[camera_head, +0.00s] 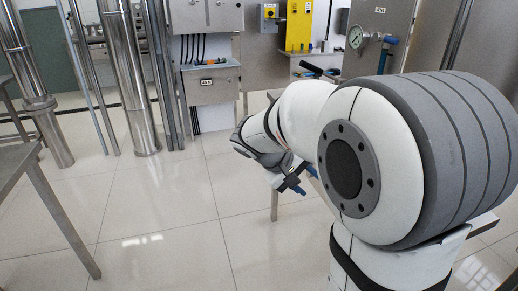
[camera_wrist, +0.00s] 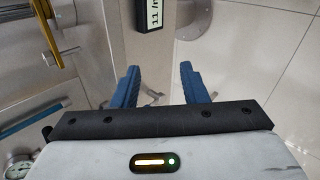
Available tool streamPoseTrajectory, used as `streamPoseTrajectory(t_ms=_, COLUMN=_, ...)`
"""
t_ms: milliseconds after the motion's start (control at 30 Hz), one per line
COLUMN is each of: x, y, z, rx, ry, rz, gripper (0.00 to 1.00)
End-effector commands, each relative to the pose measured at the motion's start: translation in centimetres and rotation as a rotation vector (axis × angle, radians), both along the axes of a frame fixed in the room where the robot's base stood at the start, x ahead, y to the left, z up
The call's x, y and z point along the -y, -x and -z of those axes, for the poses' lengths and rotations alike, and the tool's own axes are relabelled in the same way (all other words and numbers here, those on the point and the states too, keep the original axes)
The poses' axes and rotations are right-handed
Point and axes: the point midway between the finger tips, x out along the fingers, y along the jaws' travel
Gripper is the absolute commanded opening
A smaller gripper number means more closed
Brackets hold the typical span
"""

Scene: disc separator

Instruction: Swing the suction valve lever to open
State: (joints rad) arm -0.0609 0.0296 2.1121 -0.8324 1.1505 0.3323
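My gripper (camera_head: 300,180) hangs low beside my arm in the head view, clear of the fixtures. In the wrist view its two blue fingers (camera_wrist: 159,80) stand wide apart with nothing held between them. No lever is clearly marked as the suction valve lever. A blue handle-like part (camera_head: 385,54) sits right of a round gauge (camera_head: 355,37) in the head view. In the wrist view a blue bar (camera_wrist: 32,120) lies at the left, apart from the fingers, above a gauge (camera_wrist: 19,166). A black bar (camera_head: 318,69) shows just behind my arm; its full shape is hidden.
A grey control box (camera_head: 212,84) with an orange-tipped part on top and a yellow panel (camera_head: 299,25) stand at the back. Steel pipes (camera_head: 127,75) and a table leg (camera_head: 62,219) are at left. The tiled floor (camera_head: 165,210) is clear in the middle.

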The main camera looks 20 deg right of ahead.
Motion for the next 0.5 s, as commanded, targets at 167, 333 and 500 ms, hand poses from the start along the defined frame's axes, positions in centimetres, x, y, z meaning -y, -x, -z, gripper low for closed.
streamPoseTrajectory(t_ms=167, x=3.5, y=-9.4, z=6.3, rx=0.006, ry=0.35, rz=-0.068, gripper=0.4)
streamPoseTrajectory(t_ms=333, x=4.2, y=-18.3, z=10.4, rx=0.082, ry=0.66, rz=-0.165, gripper=0.4)
streamPoseTrajectory(t_ms=500, x=3.1, y=-24.5, z=13.5, rx=0.177, ry=0.872, rz=-0.259, gripper=0.4)
